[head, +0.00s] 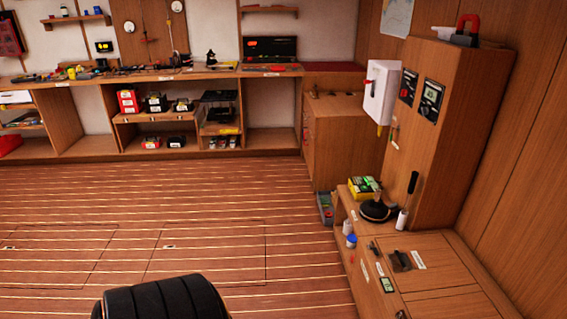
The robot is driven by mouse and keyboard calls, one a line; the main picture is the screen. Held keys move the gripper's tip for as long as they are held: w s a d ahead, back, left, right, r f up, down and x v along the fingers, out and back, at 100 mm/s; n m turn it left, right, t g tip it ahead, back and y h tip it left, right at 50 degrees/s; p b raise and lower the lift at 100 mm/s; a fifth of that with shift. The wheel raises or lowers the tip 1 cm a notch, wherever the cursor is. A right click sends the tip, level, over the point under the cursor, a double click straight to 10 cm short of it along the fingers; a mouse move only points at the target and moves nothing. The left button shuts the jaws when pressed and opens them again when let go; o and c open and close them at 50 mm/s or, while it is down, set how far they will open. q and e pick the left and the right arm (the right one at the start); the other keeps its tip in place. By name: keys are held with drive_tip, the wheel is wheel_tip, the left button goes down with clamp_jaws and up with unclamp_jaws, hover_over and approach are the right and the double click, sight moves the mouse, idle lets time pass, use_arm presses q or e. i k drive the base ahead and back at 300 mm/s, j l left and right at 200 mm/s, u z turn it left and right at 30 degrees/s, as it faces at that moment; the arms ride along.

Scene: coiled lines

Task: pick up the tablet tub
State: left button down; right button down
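A small white tub (347,227) stands upright at the left edge of the low wooden locker top on the right. Just in front of it is a small tub or cap with blue and white on it (351,241). Labels are too small to read, so I cannot tell for sure which is the tablet tub. Neither of my grippers is in view.
On the low locker top (440,262) lie a black coiled line (378,210), a yellow-green box (365,188), a white-based brush (402,219) and a dark block (399,260). A tall cabinet (445,130) stands behind. The plank floor (180,205) is mostly clear.

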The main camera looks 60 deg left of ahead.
sight(352, 240)
drive_tip(key=u, duration=1.3)
drive_tip(key=i+j+u, duration=0.3)
drive_tip(key=i, duration=0.35)
drive_tip(key=i+j+u, duration=0.3)
drive_tip(key=i, duration=0.4)
drive_tip(key=i+j+u, duration=0.1)
drive_tip(key=i+u, duration=0.2)
drive_tip(key=i, duration=0.4)
drive_tip(key=i+z, duration=0.4)
drive_tip(key=i+j+z, duration=0.25)
drive_tip(key=z, duration=0.15)
drive_tip(key=i+j+z, duration=0.3)
drive_tip(key=z, duration=0.15)
drive_tip(key=i, duration=0.1)
